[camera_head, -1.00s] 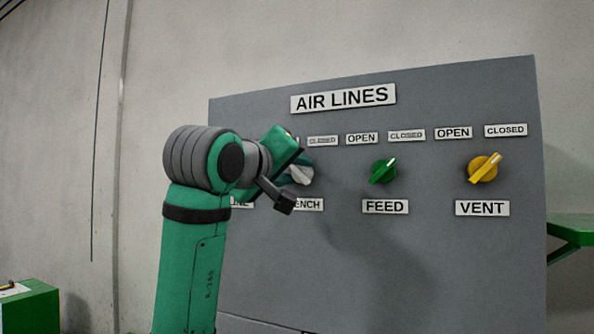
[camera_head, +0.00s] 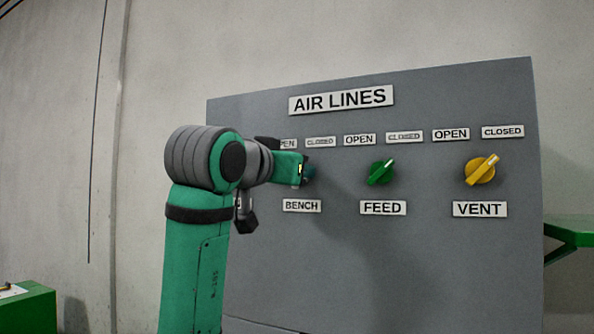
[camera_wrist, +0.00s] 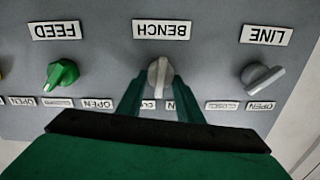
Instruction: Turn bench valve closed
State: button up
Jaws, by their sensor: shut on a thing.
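My gripper (camera_wrist: 158,88) is shut on the handle, one green finger on each side. In the head view my gripper (camera_head: 309,173) reaches the panel from the left, above the BENCH plate (camera_head: 302,206), and hides the knob.
The grey AIR LINES panel (camera_head: 400,270) also bears the green feed knob (camera_head: 381,172) and yellow vent knob (camera_head: 481,170) to the right. The grey line knob (camera_wrist: 263,77) shows in the wrist view. A green shelf (camera_head: 570,230) juts out at the right.

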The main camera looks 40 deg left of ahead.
jog(key=shift+w+d+m, duration=0.1)
jog(key=shift+m, duration=1.75)
jog(key=shift+d+m, duration=0.1)
jog(key=shift+m, duration=1.75)
jog(key=shift+w+d, duration=0.1)
jog(key=shift+w, duration=0.05)
jog(key=o, duration=0.6)
jog(key=shift+f, duration=0.1)
jog(key=o, duration=0.4)
jog(key=shift+w, duration=0.15)
jog(key=shift+o, duration=0.2)
jog(key=v, duration=1.1)
